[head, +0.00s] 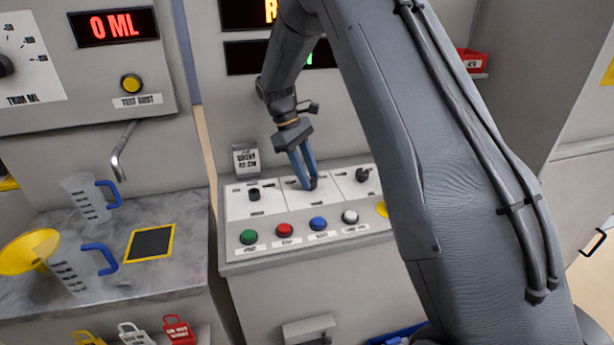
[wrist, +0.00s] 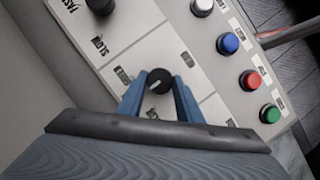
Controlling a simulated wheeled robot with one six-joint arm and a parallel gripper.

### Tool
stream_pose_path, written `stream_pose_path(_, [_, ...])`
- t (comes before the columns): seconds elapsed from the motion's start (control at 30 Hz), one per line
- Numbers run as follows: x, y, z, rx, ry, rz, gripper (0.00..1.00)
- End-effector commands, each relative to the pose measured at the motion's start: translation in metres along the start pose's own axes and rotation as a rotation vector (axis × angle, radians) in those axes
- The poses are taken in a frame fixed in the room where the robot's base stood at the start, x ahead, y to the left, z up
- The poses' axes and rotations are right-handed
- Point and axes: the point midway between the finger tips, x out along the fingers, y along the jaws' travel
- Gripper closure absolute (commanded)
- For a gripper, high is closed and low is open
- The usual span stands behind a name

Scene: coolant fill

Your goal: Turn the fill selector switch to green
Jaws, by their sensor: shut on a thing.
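A light control panel (head: 240,211) carries three black knobs in a row. My gripper (head: 308,181) reaches down onto the middle knob, with its blue fingers on either side. In the wrist view, the fingers (wrist: 159,92) are closed on this black knob (wrist: 158,78), which has a short pale pointer mark on top. The small labels around it are too blurred to read, so I cannot tell which position it points to. The left knob (head: 253,194) and right knob (head: 362,175) stand free. Another knob (wrist: 100,5) shows at the top of the wrist view.
Green (head: 249,237), red (head: 285,230), blue (head: 318,223) and white (head: 350,217) buttons line the panel's front. Measuring jugs (head: 84,200) and a yellow funnel (head: 28,252) stand on the left counter. A display (head: 114,26) reads 0 ML.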

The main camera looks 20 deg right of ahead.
Motion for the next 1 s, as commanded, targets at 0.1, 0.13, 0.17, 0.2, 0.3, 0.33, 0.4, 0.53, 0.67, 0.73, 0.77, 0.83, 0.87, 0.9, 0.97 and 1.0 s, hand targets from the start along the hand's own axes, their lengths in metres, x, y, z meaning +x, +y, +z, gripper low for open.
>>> stream_pose_path(0.1, [0.0007,0.0022,-0.0005,0.105,0.001,-0.043,0.9])
stream_pose_path(0.13, [0.0009,0.0024,-0.0002,0.131,0.001,-0.054,0.9])
stream_pose_path(0.17, [0.0011,0.0026,0.0001,0.157,0.0,-0.065,0.9])
stream_pose_path(0.2, [0.0011,0.0027,-0.0001,0.192,0.001,-0.08,0.9])
stream_pose_path(0.3, [0.0008,0.0032,0.0001,0.28,0.001,-0.117,0.9])
stream_pose_path(0.33, [0.0009,0.0036,0.0003,0.306,0.001,-0.127,0.9])
stream_pose_path(0.4, [0.0009,0.0041,0.0006,0.366,0.001,-0.152,0.9])
stream_pose_path(0.53, [0.0005,0.0047,0.0008,0.47,0.001,-0.195,0.9])
stream_pose_path(0.67, [0.0008,0.0053,0.0015,0.562,0.001,-0.233,0.9])
stream_pose_path(0.73, [0.0008,0.0053,0.0017,0.604,0.0,-0.25,0.91])
stream_pose_path(0.77, [0.0008,0.0052,0.0017,0.62,0.001,-0.258,0.91])
stream_pose_path(0.83, [0.0008,0.0054,0.0019,0.654,0.0,-0.271,0.91])
stream_pose_path(0.87, [0.0008,0.0054,0.002,0.667,0.0,-0.277,0.91])
stream_pose_path(0.9, [0.0009,0.0055,0.0021,0.684,0.0,-0.284,0.91])
stream_pose_path(0.97, [0.0009,0.0055,0.0022,0.704,0.0,-0.293,0.91])
stream_pose_path(1.0, [0.001,0.0056,0.0023,0.716,0.0,-0.297,0.91])
